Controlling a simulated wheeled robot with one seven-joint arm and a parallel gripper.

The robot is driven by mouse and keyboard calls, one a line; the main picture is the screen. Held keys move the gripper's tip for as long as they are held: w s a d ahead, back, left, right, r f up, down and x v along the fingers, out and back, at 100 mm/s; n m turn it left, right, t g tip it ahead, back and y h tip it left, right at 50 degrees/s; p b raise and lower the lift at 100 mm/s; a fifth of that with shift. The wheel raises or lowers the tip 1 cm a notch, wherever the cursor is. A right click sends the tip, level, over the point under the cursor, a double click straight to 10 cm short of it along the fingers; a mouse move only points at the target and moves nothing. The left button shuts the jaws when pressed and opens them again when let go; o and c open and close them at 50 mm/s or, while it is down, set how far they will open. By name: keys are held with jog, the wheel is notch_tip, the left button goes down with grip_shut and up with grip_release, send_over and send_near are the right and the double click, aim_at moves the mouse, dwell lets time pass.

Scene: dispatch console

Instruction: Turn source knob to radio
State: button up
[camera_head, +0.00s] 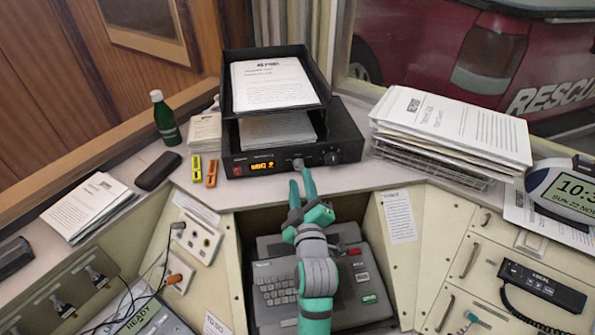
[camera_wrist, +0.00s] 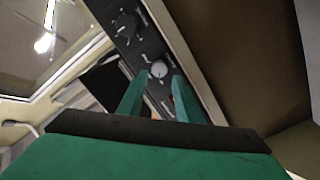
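A black radio unit (camera_head: 262,163) with a lit orange display stands on the shelf at the back. Its front panel has a silver knob (camera_head: 298,163) and a larger black knob (camera_head: 331,158) to the right. Both show in the wrist view, the silver knob (camera_wrist: 159,69) and the black knob (camera_wrist: 128,25). The labels are too small to read, so I cannot tell which is the source knob. My gripper (camera_head: 301,174) is just in front of the silver knob. In the wrist view my gripper (camera_wrist: 161,76) has its fingers apart, with the silver knob between and slightly beyond the tips.
A black paper tray (camera_head: 325,75) sits on top of the unit. A paper stack (camera_head: 455,130) lies to the right, a green bottle (camera_head: 165,120) and two markers (camera_head: 211,174) to the left. A keypad device (camera_head: 275,285) is below my arm.

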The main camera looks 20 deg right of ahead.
aim_at(299, 167)
jog(key=x, duration=0.3)
jog(key=shift+w+d, duration=0.25)
jog(key=shift+w, duration=0.5)
jog(key=c, duration=0.8)
jog(key=shift+o, duration=0.2)
